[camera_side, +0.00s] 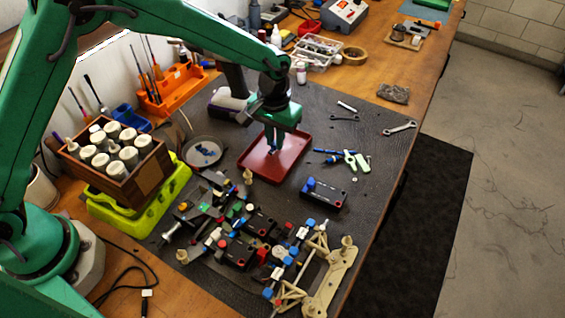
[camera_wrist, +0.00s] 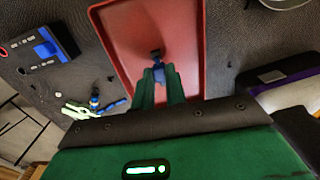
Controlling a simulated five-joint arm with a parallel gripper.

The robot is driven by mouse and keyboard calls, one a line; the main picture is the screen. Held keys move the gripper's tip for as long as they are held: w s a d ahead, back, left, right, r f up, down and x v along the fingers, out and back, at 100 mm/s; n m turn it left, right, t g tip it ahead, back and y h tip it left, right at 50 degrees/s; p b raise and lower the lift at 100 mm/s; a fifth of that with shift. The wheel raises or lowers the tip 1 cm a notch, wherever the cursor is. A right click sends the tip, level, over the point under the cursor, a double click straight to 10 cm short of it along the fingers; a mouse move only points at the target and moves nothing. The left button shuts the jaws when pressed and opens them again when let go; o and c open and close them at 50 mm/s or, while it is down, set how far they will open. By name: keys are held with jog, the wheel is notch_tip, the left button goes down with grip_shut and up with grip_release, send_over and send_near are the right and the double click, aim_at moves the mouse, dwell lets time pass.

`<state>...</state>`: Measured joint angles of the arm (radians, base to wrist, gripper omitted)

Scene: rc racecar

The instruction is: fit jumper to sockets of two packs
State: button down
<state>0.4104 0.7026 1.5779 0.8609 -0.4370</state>
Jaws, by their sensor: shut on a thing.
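My gripper (camera_side: 271,145) is over the red tray (camera_side: 289,171), pointing down. In the wrist view its green fingers (camera_wrist: 160,82) are shut on a small blue and dark piece, likely the jumper (camera_wrist: 157,68). The piece shows only partly between the fingertips, and I cannot tell whether it touches the tray (camera_wrist: 198,22). A black pack (camera_side: 262,222) and another black pack (camera_side: 238,250) sit in the car chassis, with small red parts near them. Their sockets are too small to make out.
A loose black pack with a blue block (camera_side: 323,194) lies right of the chassis, also in the wrist view (camera_wrist: 40,50). Green and blue tools (camera_side: 350,158) lie right of the tray. A round dish (camera_side: 203,152) stands left.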

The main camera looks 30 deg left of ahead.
jog(key=shift+r, duration=0.2)
jog(key=shift+r, duration=1.8)
jog(key=shift+s+d, duration=0.1)
jog(key=s+d+r, duration=0.2)
jog(key=s+d, duration=0.2)
jog(key=s, duration=0.7)
jog(key=s+d+r, duration=0.2)
jog(key=s+d, duration=0.3)
jog(key=s, duration=0.6)
jog(key=shift+s+d+r, duration=0.2)
jog(key=shift+s+r, duration=0.1)
jog(key=shift+r, duration=0.05)
jog(key=shift+f, duration=0.2)
jog(key=shift+f, duration=2.7)
